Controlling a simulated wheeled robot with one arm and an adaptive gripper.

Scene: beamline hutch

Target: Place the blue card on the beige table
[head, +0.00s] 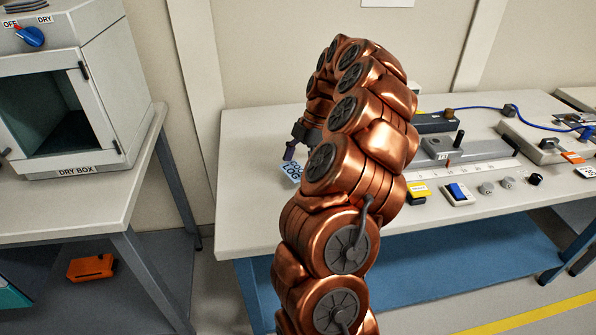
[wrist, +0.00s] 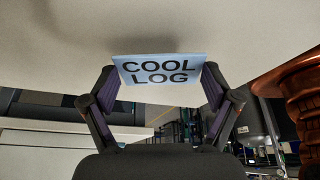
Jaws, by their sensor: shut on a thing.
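The light blue card (head: 292,171), printed "COOL LOG", is at my gripper (head: 291,152) in the head view. In the wrist view my gripper (wrist: 162,84) is shut on the card (wrist: 159,69), one finger at each side edge. The lettering faces the wrist camera. The card is over the left part of the beige table (head: 252,225), with a soft shadow beside it in the wrist view. I cannot tell whether it touches the top. My copper arm hides part of the table in the head view.
A dry box (head: 75,168) stands on another pale table (head: 115,210) at the left, past a gap. Instruments, a yellow block (head: 418,190) and a blue switch (head: 457,192) occupy the beige table's right side. Its left end is clear. An orange case (head: 91,267) sits low at left.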

